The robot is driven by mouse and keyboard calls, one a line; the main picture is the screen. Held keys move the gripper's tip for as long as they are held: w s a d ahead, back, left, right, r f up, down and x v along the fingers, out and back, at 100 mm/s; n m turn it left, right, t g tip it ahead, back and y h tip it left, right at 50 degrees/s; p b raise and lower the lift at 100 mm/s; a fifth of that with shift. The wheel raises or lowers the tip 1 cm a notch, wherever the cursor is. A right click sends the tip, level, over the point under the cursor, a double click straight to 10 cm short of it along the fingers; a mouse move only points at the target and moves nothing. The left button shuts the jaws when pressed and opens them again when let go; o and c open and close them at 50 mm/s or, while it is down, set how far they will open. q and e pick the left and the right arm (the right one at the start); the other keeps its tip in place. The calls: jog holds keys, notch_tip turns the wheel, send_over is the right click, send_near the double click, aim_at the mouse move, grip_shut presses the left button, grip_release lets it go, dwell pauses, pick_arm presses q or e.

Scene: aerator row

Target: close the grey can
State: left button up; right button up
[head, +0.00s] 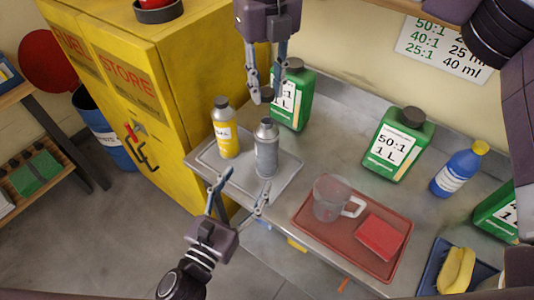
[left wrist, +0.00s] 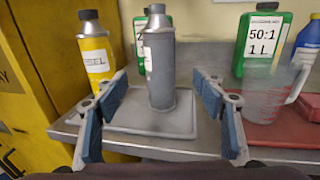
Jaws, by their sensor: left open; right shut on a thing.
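The grey can (head: 266,150) stands upright on a grey tray (head: 287,178), beside a yellow bottle. It also shows in the left wrist view (left wrist: 159,70), between my left fingers in the picture. My left gripper (head: 243,190) is open and empty, in front of the can and apart from it. My right gripper (head: 266,92) points down above and slightly behind the can's top. It is shut on a small dark thing, which looks like a cap and is mostly hidden by the fingers. The can's neck shows no clear cap in the head view.
A yellow bottle (head: 226,128) stands close left of the can, and a green jug (head: 293,98) close behind. A red tray (head: 305,232) with a clear measuring jug (head: 331,200) and red block (head: 379,237) lies right. A yellow cabinet (head: 150,100) borders the left.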

pick_arm(q)
jog(key=x, duration=1.1)
jog(key=shift+w+d+f, duration=0.1)
jog(key=shift+w, duration=0.1)
pick_arm(e)
jog(key=shift+w+d+f, duration=0.1)
jog(key=shift+w, duration=0.15)
pick_arm(q)
jog(key=shift+w+d, duration=0.15)
jog(key=shift+w, duration=0.1)
pick_arm(e)
jog(key=shift+s, duration=0.15)
pick_arm(q)
grip_shut()
pick_arm(e)
send_over(267, 122)
jog(key=shift+f, duration=2.45)
jog(key=shift+f, duration=0.9)
jog(key=shift+f, duration=0.6)
